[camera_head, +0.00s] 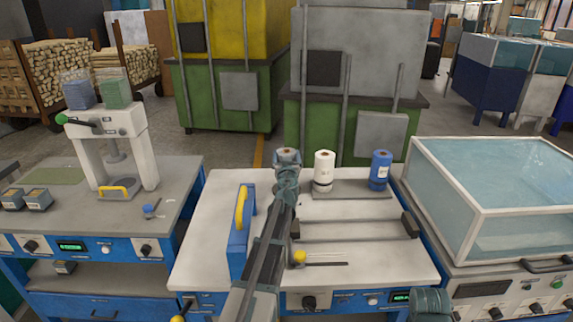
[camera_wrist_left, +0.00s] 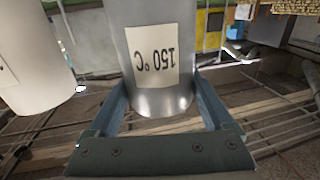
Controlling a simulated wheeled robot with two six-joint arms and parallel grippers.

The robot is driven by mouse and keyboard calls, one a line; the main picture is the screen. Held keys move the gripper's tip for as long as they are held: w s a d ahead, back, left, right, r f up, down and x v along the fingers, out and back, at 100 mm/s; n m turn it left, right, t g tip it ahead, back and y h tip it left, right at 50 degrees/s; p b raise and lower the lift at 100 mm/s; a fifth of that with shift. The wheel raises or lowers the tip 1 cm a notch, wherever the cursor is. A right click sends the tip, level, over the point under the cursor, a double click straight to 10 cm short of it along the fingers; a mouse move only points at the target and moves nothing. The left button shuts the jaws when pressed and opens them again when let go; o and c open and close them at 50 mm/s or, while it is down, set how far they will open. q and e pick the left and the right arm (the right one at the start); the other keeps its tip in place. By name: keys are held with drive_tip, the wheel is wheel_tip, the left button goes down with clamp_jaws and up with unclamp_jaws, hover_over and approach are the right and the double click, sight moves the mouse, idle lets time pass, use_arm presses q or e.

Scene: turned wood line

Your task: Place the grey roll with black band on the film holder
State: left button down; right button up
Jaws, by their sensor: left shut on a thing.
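My left gripper (camera_head: 287,168) is shut on a grey roll (camera_head: 287,155) at the back of the white worktop. In the left wrist view the grey roll (camera_wrist_left: 160,60) stands between the fingers (camera_wrist_left: 165,115), with a label reading 150 °C upside down; no black band shows. A white roll (camera_head: 323,172) and a blue roll (camera_head: 381,170) stand upright to its right on a dark flat plate (camera_head: 350,194). The white roll (camera_wrist_left: 30,55) also shows at left in the wrist view. I cannot tell which part is the film holder.
A long grey bar with dark end blocks (camera_head: 355,229) lies in front of the rolls. A blue unit with a yellow handle (camera_head: 241,225) stands left of my arm. A glass-topped box (camera_head: 490,190) stands at right, a white press (camera_head: 115,145) at left.

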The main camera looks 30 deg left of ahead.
use_arm(q)
drive_tip(key=shift+f, duration=0.55)
use_arm(e)
drive_tip(key=shift+f, duration=0.5)
use_arm(q)
drive_tip(key=shift+f, duration=0.1)
use_arm(e)
drive_tip(key=shift+f, duration=0.1)
use_arm(q)
drive_tip(key=shift+c, duration=1)
unclamp_jaws()
drive_tip(key=shift+f, duration=0.1)
drive_tip(key=shift+o, duration=1)
drive_tip(key=shift+r, duration=0.2)
